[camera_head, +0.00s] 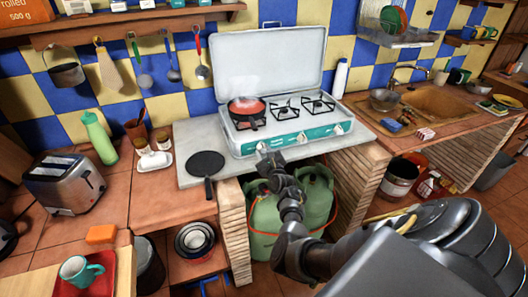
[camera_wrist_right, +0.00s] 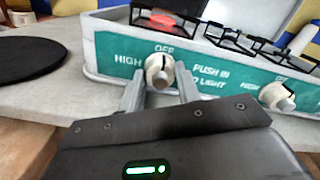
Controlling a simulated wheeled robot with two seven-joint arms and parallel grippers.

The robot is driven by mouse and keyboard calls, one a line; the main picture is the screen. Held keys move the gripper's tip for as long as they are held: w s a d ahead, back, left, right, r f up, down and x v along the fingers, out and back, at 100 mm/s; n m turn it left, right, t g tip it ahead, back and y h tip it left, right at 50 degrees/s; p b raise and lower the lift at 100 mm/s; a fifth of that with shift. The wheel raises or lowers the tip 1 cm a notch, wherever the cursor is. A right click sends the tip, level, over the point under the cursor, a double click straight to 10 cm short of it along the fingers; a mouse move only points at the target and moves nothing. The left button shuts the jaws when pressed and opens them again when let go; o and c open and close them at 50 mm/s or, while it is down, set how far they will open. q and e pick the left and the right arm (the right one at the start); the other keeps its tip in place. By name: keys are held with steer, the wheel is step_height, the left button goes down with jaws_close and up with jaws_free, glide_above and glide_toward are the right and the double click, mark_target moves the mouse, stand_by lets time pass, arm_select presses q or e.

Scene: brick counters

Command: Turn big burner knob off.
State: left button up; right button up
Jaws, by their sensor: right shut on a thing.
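The white stove (camera_head: 290,125) with a green front panel stands on the counter, its lid raised. Its left knob (camera_wrist_right: 158,68) is pale and round, below the word OFF, with HIGH printed to its left. My right gripper (camera_head: 266,155) reaches the front of the stove from below. In the wrist view the fingers (camera_wrist_right: 160,92) are closed on the left knob, one on each side. The knob's exact angle is hard to read. A second knob (camera_wrist_right: 278,97) sits apart to the right. My left gripper is not in view.
A red pan (camera_head: 246,105) sits on the left burner. A black flat pan (camera_head: 206,164) lies on the counter left of the stove. Green gas bottles (camera_head: 262,222) stand below the counter, close to my right arm. A white bottle (camera_head: 340,78) stands right of the stove.

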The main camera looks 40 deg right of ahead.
stand_by(0.5)
steer(key=o, duration=1)
steer(key=shift+s, duration=0.1)
steer(key=v, duration=1)
steer(key=shift+s+a+b, duration=0.2)
steer(key=shift+s+b, duration=0.1)
